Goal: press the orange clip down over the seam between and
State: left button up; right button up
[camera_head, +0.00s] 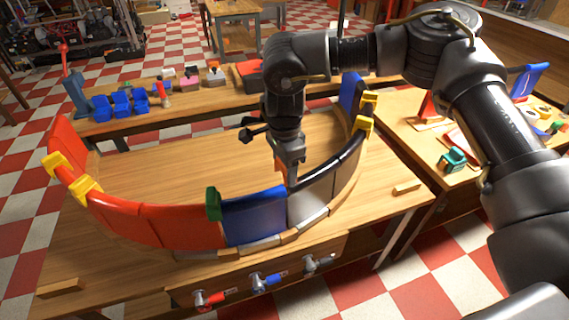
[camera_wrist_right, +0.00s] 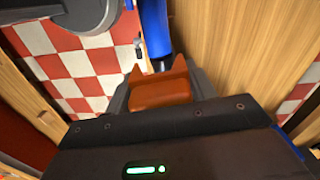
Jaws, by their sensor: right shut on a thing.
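My right gripper (camera_head: 290,172) is shut on the orange clip (camera_wrist_right: 158,92), which fills the space between the fingers in the right wrist view. In the head view only a sliver of the clip shows beside the fingers. The gripper points down near the top edge of the curved duct wall, close to where the blue segment (camera_head: 254,216) meets the grey segment (camera_head: 312,200). I cannot tell whether the clip touches the wall. A green clip (camera_head: 213,203) sits over the seam between the red segment (camera_head: 182,226) and the blue one. My left gripper is not in view.
Yellow clips (camera_head: 86,188) sit on the left of the wall, and others (camera_head: 364,123) at the right. A back bench (camera_head: 185,121) holds blue bins (camera_head: 121,104). A right side table (camera_head: 410,110) holds a teal part (camera_head: 453,159). The tabletop inside the arc is clear.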

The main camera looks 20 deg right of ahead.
jog(key=shift+f+b, duration=1.65)
jog(key=shift+f, duration=1.35)
jog(key=shift+f, duration=0.25)
jog(key=o, duration=1)
jog(key=shift+o, duration=0.2)
jog(key=shift+r, duration=0.1)
notch_tip(320, 180, up, 11)
jog(key=shift+f+b, duration=0.15)
jog(key=shift+b, duration=0.65)
